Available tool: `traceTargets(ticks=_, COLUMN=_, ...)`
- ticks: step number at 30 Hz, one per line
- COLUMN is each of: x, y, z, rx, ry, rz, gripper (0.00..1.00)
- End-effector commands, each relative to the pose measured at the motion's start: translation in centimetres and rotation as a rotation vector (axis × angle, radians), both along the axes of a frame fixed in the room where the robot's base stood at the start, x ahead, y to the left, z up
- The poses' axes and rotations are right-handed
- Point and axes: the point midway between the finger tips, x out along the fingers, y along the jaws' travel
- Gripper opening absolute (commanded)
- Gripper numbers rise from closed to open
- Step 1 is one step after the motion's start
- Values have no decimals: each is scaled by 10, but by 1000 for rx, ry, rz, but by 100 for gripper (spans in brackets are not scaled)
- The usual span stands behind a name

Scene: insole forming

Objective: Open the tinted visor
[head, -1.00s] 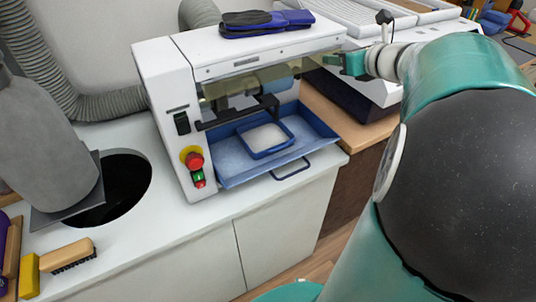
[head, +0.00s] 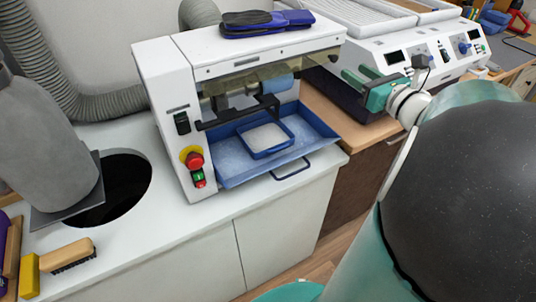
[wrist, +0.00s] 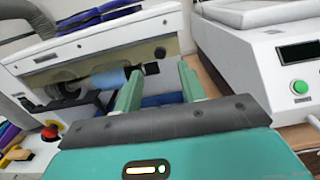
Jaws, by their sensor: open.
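The tinted visor (head: 228,92) is a see-through brownish panel across the front opening of the white machine (head: 167,100). Rollers show behind it, and a black bar (head: 238,113) runs along its lower front. The visor appears lowered. My gripper (head: 353,71) is open and empty, just right of the machine's right end and apart from the visor. In the wrist view, my two green fingers (wrist: 158,70) are spread, pointing at the machine's right end, with nothing between them.
A blue tray (head: 232,165) holding a smaller pan (head: 283,145) sits below the opening. Blue insoles (head: 265,22) lie on top. A red stop button (head: 194,160) is on the left front. Another white machine (head: 440,50) stands behind my gripper at right.

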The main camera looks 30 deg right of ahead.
Motion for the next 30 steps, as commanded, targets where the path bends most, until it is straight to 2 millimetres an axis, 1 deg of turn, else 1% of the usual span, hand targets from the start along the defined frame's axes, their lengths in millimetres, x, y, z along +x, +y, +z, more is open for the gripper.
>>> traceTargets(ticks=1, x=-10, y=-1, z=1, rx=-1, ry=-1, rz=-4, gripper=41)
traceTargets(ticks=10, x=-64, y=-2, z=0, rx=1, ry=0, rz=-3, gripper=41)
traceTargets(ticks=12, x=-55, y=12, z=-2, rx=-35, ry=24, rz=41, gripper=41)
traceTargets(ticks=18, x=-41, y=44, z=-10, rx=-133, ry=84, rz=137, gripper=41)
traceTargets(ticks=29, x=-26, y=105, z=-27, rx=-339, ry=182, rz=330, gripper=41)
traceTargets(ticks=30, x=-24, y=113, z=-29, rx=-367, ry=191, rz=355, gripper=41)
